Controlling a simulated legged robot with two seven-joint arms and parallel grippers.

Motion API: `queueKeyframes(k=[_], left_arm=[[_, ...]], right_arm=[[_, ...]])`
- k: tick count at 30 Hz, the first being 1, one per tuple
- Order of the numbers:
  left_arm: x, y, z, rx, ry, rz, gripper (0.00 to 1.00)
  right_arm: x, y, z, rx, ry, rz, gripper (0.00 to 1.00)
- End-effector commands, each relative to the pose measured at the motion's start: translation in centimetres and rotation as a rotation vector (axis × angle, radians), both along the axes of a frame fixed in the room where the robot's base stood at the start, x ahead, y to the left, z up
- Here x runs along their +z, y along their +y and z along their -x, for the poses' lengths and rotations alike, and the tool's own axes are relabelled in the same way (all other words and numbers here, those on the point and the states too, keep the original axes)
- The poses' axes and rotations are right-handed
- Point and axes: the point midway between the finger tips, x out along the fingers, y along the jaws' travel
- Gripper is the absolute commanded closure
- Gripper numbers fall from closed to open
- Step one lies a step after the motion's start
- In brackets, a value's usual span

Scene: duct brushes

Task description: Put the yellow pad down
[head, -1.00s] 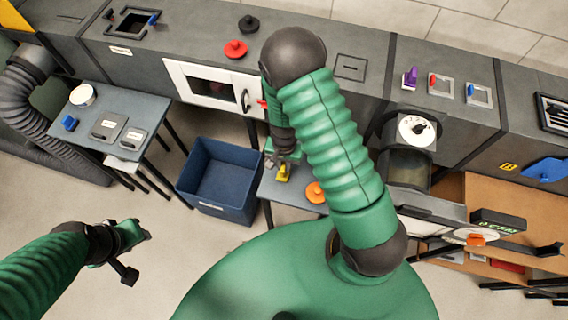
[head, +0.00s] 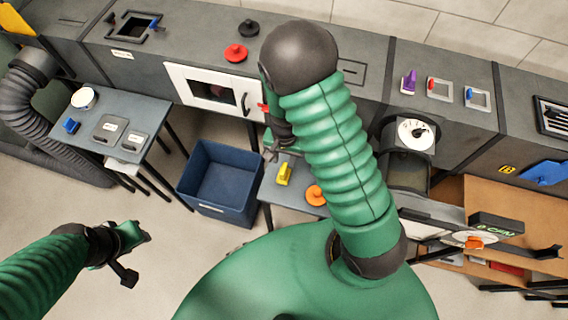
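The yellow pad (head: 284,174) rests on the small grey-blue table (head: 283,195) in the middle of the head view. My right gripper (head: 271,154) is just above and to the left of the pad in the picture, apart from it. Its fingers look parted and nothing is between them. My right forearm hides part of the table's right side. My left gripper (head: 137,256) hangs over bare floor at the lower left, empty, with its fingers apart.
An orange knobbed disc (head: 315,195) lies on the same table, right of the pad. A blue bin (head: 219,181) stands on the floor to the left. Behind is the grey duct (head: 330,68) with a white-framed door (head: 190,82).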

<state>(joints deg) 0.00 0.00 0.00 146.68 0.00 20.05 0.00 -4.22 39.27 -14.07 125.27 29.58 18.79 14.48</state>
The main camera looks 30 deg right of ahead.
Motion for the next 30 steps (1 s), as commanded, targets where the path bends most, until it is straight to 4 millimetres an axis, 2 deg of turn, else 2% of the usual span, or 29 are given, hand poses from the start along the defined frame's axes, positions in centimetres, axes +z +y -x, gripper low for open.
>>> queueKeyframes(k=[1,3,8,11,15,19,21,24,30], left_arm=[[0.4,0.0,0.0,0.0,0.0,0.0,0.64],[0.6,0.0,0.0,0.0,0.0,0.0,0.64],[0.8,0.0,0.0,0.0,0.0,0.0,0.64],[0.8,0.0,0.0,0.0,0.0,0.0,0.64],[0.8,0.0,0.0,0.0,0.0,0.0,0.64],[0.8,0.0,0.0,0.0,0.0,0.0,0.64],[0.8,0.0,0.0,0.0,0.0,0.0,0.64],[0.8,0.0,0.0,0.0,0.0,0.0,0.64],[0.8,0.0,0.0,0.0,0.0,0.0,0.64]], right_arm=[[1.5,0.1,-0.1,0.003,-0.004,0.0,0.64],[3.0,0.1,-0.1,0.002,-0.003,0.0,0.64],[5.0,0.0,-0.1,0.003,-0.001,0.0,0.64],[6.4,0.7,0.3,0.071,-0.018,-0.01,0.64],[10.5,3.0,1.9,0.372,-0.104,-0.009,0.64],[13.7,4.4,3.8,0.682,-0.184,0.048,0.64],[14.6,4.7,4.4,0.792,-0.209,0.081,0.64],[15.1,4.9,4.7,0.862,-0.221,0.103,0.64],[15.1,4.9,4.7,0.865,-0.222,0.103,0.64]])
